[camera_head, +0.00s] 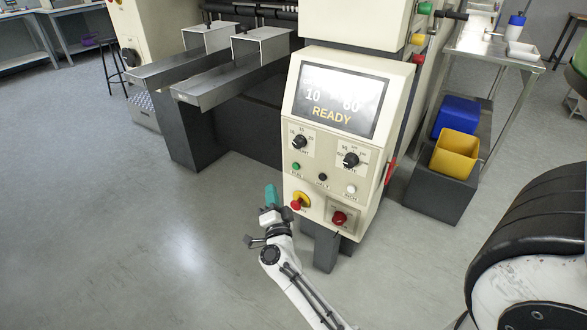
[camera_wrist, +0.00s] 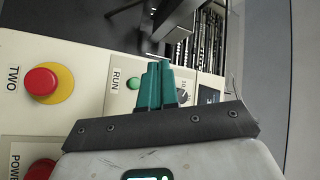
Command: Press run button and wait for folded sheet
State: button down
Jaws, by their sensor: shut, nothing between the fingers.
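The cream control panel (camera_head: 310,183) stands in the middle of the head view, its screen (camera_head: 338,103) showing "READY". The small green run button (camera_head: 296,166) is at the panel's left, below a black dial. In the wrist view the green button (camera_wrist: 133,83) has the label RUN beside it. My gripper (camera_head: 270,188) has teal fingers and is in front of the panel's lower left side. In the wrist view the fingers (camera_wrist: 159,66) lie together, empty, just right of the green button. I cannot tell whether they touch the panel.
A red button on yellow (camera_head: 296,206) and a red power knob (camera_head: 340,219) sit low on the panel. Metal chutes (camera_head: 225,80) jut out at the left. Blue (camera_head: 456,117) and yellow (camera_head: 455,154) bins stand at the right. The floor at left is clear.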

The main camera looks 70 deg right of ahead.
jog(key=s+d+b, duration=0.2)
jog(key=d+b, duration=0.1)
jog(key=d, duration=0.5)
jog(key=shift+d, duration=0.3)
jog(key=shift+s+d, duration=0.1)
jog(key=shift+d, duration=0.1)
dwell(1.8)
jog(key=shift+d, duration=0.2)
jog(key=shift+s+d, duration=0.2)
jog(key=shift+d, duration=0.2)
dwell(0.7)
dwell(0.3)
jog(key=shift+w+a, duration=0.2)
jog(key=shift+a, duration=0.6)
jog(key=shift+p, duration=0.3)
jog(key=shift+w+a+p, duration=0.2)
jog(key=shift+a+p, duration=0.2)
jog(key=shift+a, duration=0.4)
jog(key=shift+w+a+p, duration=0.2)
jog(key=shift+a+p, duration=0.15)
jog(key=shift+a, duration=0.5)
jog(key=shift+w+a+p, duration=0.2)
jog(key=shift+a+p, duration=0.2)
jog(key=shift+a, duration=0.4)
